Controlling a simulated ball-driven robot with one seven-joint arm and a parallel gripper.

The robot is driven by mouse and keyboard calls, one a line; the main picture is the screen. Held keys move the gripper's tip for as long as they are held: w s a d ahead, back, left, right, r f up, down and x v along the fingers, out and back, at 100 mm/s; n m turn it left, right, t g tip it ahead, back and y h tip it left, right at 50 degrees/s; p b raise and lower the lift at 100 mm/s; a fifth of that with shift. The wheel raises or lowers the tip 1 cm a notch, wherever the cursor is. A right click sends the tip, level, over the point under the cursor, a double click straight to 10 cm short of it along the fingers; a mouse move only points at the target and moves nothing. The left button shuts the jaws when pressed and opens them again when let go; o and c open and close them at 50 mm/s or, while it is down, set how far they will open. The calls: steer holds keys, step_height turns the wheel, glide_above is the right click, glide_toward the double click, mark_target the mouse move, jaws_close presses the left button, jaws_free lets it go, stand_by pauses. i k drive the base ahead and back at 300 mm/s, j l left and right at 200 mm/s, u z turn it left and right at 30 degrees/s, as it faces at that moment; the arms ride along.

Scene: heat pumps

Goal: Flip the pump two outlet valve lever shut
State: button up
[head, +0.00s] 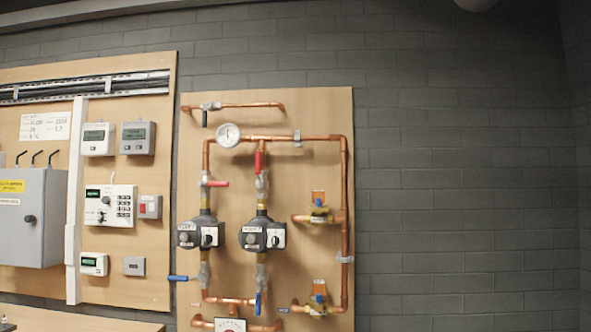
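Two dark pumps with white label plates hang side by side on the wooden pipe board; the plate lettering is too small to read surely. The right pump (263,235) appears to be pump two. Above it, a red lever (259,160) stands upright, in line with its copper pipe, at a silver valve (262,186). Below it, a blue lever (258,303) hangs down along the pipe. I cannot tell from the picture which of these is the outlet valve. My gripper is not in view.
The left pump (201,234) has a red lever (217,183) and a blue lever (178,278), both sideways. A round gauge (228,135) sits above. Brass valves (319,213) stand at right. A grey control box (30,217) juts out at left. A wooden surface (80,321) shows below.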

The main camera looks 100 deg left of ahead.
mark_target(260, 183)
steer(key=u, duration=2.8)
